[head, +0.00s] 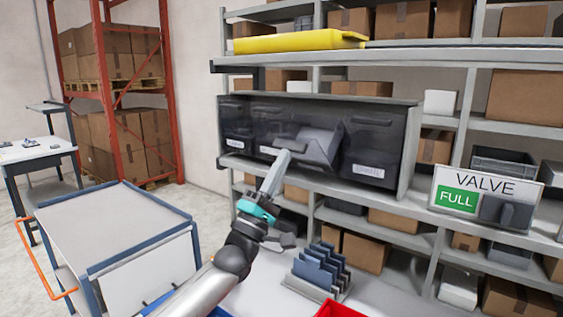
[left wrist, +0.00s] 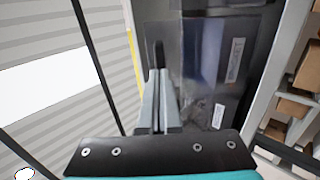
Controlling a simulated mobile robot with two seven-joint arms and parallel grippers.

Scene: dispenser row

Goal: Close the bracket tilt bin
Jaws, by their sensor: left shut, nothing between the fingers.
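A dark row of tilt bins (head: 375,140) stands on the shelf in the head view. One bin (head: 321,148) in the middle is tilted open, its grey front leaning out of the row; I take it to be the bracket bin, but its label is not readable. The bins beside it look shut. My left gripper (head: 284,153) is shut and empty, with its tips just left of the open bin in the picture; I cannot tell if they touch. In the left wrist view, the closed fingers (left wrist: 159,98) point at the dark bin row (left wrist: 211,70). My right gripper is not in view.
A grey cart (head: 110,225) stands at the left. A blue slotted rack (head: 320,268) and a red bin (head: 338,311) are below the row. A VALVE FULL sign (head: 485,186) is at the right. A yellow tray (head: 295,42) lies above the row.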

